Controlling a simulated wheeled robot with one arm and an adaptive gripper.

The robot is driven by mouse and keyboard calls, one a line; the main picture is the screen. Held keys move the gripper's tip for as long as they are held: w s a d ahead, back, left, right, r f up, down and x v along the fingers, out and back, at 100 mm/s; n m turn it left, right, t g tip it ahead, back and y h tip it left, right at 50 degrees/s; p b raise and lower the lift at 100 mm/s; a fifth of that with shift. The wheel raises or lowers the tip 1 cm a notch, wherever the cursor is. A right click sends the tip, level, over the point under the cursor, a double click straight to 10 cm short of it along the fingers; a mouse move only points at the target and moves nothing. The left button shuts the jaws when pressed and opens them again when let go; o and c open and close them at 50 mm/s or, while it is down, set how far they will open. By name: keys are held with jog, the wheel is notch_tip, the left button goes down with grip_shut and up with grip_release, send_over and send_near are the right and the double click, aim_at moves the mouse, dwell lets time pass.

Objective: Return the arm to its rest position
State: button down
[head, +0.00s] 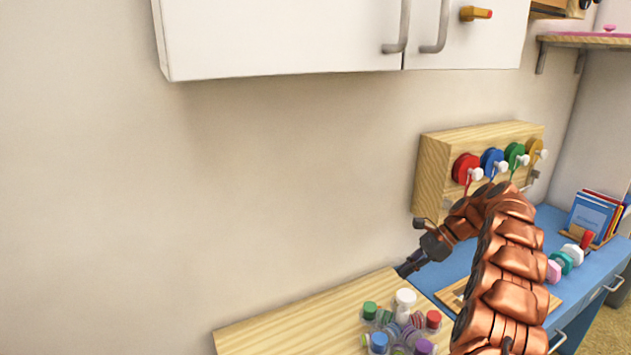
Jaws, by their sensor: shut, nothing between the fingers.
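My arm, copper coloured, rises from the bottom right and bends over to the left in the head view. My gripper (406,269) is at its end, small and dark, above the back of the worktop near the wall. Its fingers look shut and nothing shows between them. Part of the blue desk and of a wooden board behind the arm is hidden.
Several stamps or jars with coloured caps (404,299) stand on the wooden worktop (290,325). A wooden wall rack (433,170) holds several coloured discs. The blue desk (548,222) bears books (592,213). White cabinets (280,35) hang above. The worktop's left part is clear.

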jog(key=s+a+r+n+g+h, duration=0.1)
jog(key=s+a+r+n+h, duration=0.1)
jog(key=s+a+r+n, duration=0.45)
jog(key=s+a+r+n+g+h, duration=0.15)
jog(key=s+a+r, duration=0.25)
jog(key=s+a, duration=0.65)
jog(key=s+d+f+n+h, duration=0.1)
jog(key=s+f+n, duration=0.1)
jog(key=s, duration=0.8)
jog(key=s+d+f+n+h, duration=0.1)
jog(key=s+n, duration=0.3)
jog(key=s, duration=0.6)
jog(key=s+d+f+n+t+h, duration=0.1)
jog(key=s+d+f+n+h, duration=0.1)
jog(key=s, duration=0.8)
jog(key=shift+d+f+n+h, duration=0.3)
jog(key=shift+d+n+h, duration=0.3)
jog(key=shift+d+h, duration=0.15)
